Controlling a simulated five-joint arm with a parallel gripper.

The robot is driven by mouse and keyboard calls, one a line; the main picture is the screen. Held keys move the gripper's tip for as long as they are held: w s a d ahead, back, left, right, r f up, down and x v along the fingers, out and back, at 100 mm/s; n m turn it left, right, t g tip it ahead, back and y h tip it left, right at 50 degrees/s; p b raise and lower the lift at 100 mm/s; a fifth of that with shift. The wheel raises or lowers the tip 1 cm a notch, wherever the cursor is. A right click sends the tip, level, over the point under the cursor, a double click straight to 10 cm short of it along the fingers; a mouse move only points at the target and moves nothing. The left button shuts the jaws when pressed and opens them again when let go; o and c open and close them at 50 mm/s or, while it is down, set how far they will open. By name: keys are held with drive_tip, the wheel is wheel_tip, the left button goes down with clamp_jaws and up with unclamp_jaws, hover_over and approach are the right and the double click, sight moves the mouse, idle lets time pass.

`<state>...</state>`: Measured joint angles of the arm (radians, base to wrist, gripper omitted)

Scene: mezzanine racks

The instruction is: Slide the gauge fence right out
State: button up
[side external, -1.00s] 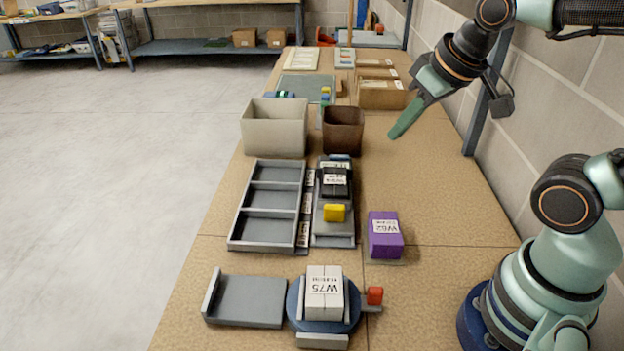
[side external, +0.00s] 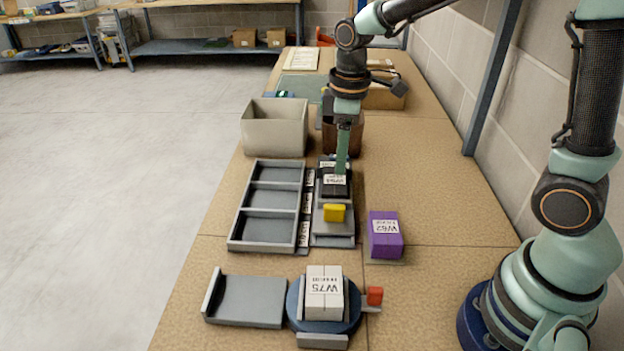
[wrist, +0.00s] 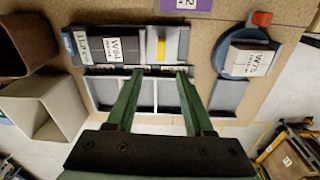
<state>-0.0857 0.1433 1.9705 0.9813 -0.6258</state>
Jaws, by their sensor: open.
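The gauge is a long grey track (side external: 335,240) on the bench, and it also shows in the wrist view (wrist: 178,48). A yellow tab (side external: 334,213) stands on a grey piece across the track that looks like the fence; the tab also shows in the wrist view (wrist: 160,49). A black labelled block (side external: 335,187) sits in the track, on the far side of the tab. My gripper (side external: 342,172) is above the far part of the track by the black block, pointing down. In the wrist view its fingers (wrist: 158,73) are apart and empty, with the tab beyond them.
A three-compartment grey tray (side external: 271,200) lies left of the track. A purple box (side external: 385,240) stands to its right. Nearer are a blue turntable (side external: 296,318) with white W75 blocks (side external: 325,290) and a grey plate (side external: 250,300). A beige bin (side external: 275,128) and a brown bin (side external: 355,138) stand behind.

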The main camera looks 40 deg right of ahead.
sight(335, 206)
drive_tip(key=shift+n+g, duration=0.3)
drive_tip(key=shift+n, duration=0.1)
drive_tip(key=f, duration=1.4)
drive_tip(key=shift+w+a, duration=0.2)
drive_tip(key=shift+w, duration=0.2)
drive_tip(key=shift+r, duration=0.1)
clamp_jaws()
idle(0.4)
